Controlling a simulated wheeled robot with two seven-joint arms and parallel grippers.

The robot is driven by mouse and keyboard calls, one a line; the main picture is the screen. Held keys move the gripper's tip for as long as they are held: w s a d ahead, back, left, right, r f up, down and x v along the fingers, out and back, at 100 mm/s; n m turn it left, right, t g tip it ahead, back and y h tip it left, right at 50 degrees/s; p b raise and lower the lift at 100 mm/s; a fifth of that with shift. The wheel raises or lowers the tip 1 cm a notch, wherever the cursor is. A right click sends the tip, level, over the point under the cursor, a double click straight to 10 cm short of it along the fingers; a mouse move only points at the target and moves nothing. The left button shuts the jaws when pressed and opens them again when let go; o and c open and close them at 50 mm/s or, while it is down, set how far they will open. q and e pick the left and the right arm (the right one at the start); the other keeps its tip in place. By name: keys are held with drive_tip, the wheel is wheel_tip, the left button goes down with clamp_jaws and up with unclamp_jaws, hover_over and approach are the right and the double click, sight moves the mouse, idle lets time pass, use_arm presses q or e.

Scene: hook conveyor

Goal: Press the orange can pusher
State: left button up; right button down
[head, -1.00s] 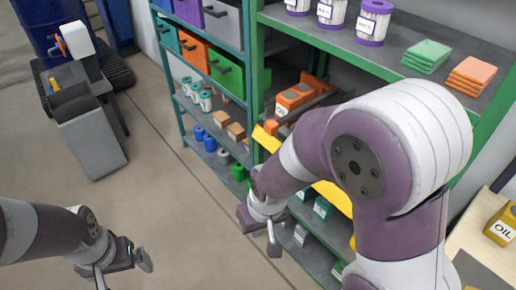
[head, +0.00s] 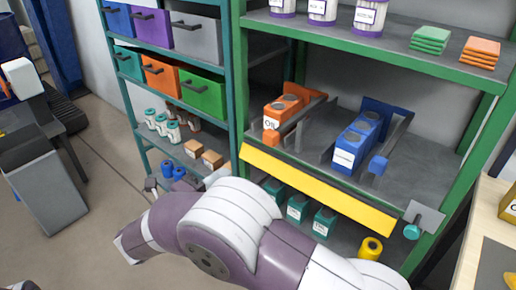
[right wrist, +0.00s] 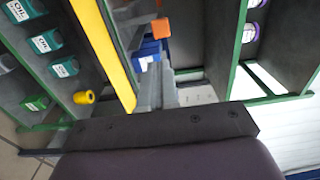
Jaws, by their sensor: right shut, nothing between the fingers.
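An orange block also shows at the top of the right wrist view (right wrist: 160,27). My right gripper (head: 151,185) is mostly hidden behind my right arm in the head view, left of and below the pusher, apart from it. My left gripper is out of view.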

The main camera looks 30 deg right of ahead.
drive_tip(key=shift+w, duration=0.1)
drive_tip(key=p, duration=0.2)
approach(279, 131)
drive_tip(key=shift+w+d+f, duration=0.25)
drive_tip(key=shift+d+f, duration=0.05)
drive_tip(key=shift+d, duration=0.3)
drive_tip(key=shift+w+d+f, duration=0.25)
drive_tip(key=shift+d+f, duration=0.05)
drive_tip(key=shift+d, duration=0.3)
drive_tip(key=b+x, duration=0.3)
drive_tip(key=x, duration=0.4)
drive_tip(key=shift+d+f, duration=0.1)
drive_tip(key=shift+d, duration=0.05)
drive_tip(key=shift+w+d, duration=0.1)
drive_tip(key=shift+r, duration=0.3)
